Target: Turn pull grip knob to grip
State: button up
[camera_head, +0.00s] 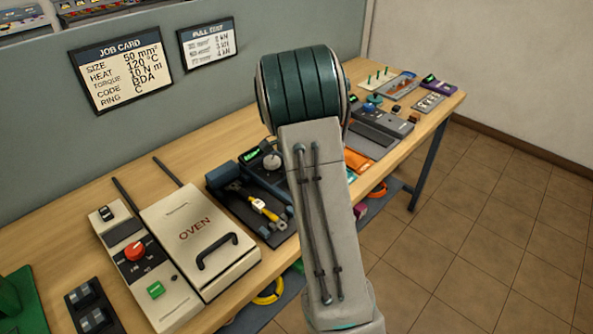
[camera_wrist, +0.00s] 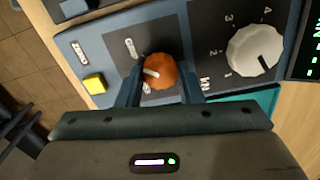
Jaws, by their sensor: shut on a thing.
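In the wrist view, an orange round knob (camera_wrist: 160,72) with a white pointer mark sits on a blue-grey panel (camera_wrist: 70,45). My gripper (camera_wrist: 162,82) has one dark finger on each side of the knob and is shut on it. The white mark points to the left in the picture. In the head view, my arm hides the gripper and the orange knob.
In the wrist view, a white dial (camera_wrist: 254,50) numbered 1 to 4 is right of the orange knob, and a yellow button (camera_wrist: 95,83) is left. In the head view, an oven (camera_head: 195,235) and a red-knobbed control box (camera_head: 150,270) stand on the bench.

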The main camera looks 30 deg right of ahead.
jog(key=shift+w+r+m, duration=0.1)
jog(key=shift+m, duration=0.4)
jog(key=o, duration=1)
jog(key=shift+c, duration=0.2)
notch_tip(320, 180, up, 14)
jog(key=shift+a, duration=0.1)
